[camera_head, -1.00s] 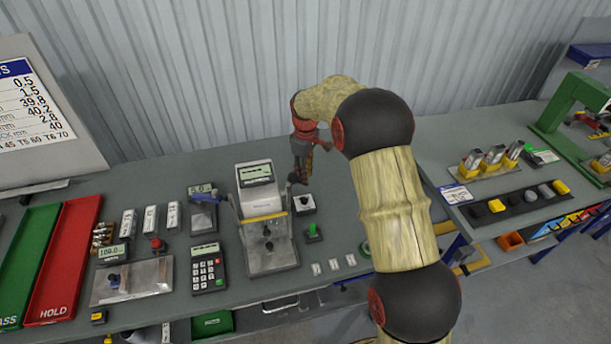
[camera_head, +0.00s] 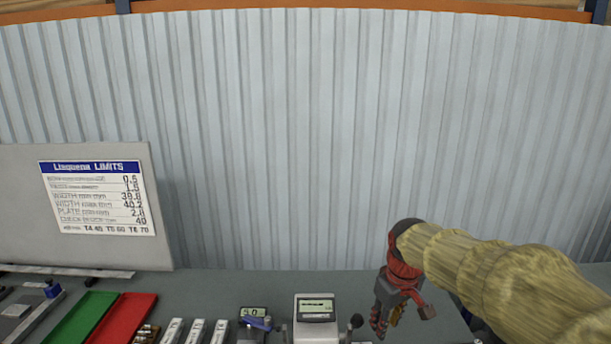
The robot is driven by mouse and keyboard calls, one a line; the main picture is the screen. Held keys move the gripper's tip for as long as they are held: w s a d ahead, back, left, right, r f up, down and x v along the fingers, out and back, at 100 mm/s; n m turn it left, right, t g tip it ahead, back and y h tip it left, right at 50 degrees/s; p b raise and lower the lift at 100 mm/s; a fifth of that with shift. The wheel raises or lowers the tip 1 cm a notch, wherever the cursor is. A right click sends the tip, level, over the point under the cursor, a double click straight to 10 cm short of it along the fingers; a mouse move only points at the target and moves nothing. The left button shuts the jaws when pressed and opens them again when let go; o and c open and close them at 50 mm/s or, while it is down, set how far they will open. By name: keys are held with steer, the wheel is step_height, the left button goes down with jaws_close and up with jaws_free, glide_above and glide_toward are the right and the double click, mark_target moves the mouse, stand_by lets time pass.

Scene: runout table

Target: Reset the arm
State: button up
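My gripper (camera_head: 385,318) is at the lower right of the head view, pointing down above the grey table (camera_head: 225,287). It is dark with red parts at the wrist. My arm comes in from the right edge. The fingers are small and partly overlapped, so I cannot tell whether they are open or shut. No held object is clearly visible. A grey measuring device with a display (camera_head: 316,310) stands just to the left of the gripper, with a gap between them.
A green tray (camera_head: 82,318) and a red tray (camera_head: 124,316) lie at the lower left. A small display device (camera_head: 253,312) stands left of centre. A limits sign (camera_head: 97,198) is on a grey board. A corrugated wall (camera_head: 300,140) closes off the back.

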steer(key=s+f+m+t+b, duration=0.2)
steer(key=s+m+b, duration=0.3)
steer(key=s, duration=2)
steer(key=shift+s+f+t+b, duration=0.25)
steer(key=shift+s+t+b, duration=0.1)
steer(key=shift+t, duration=0.25)
steer(key=shift+o, duration=0.5)
steer(key=shift+w+a, duration=0.1)
steer(key=shift+w, duration=0.05)
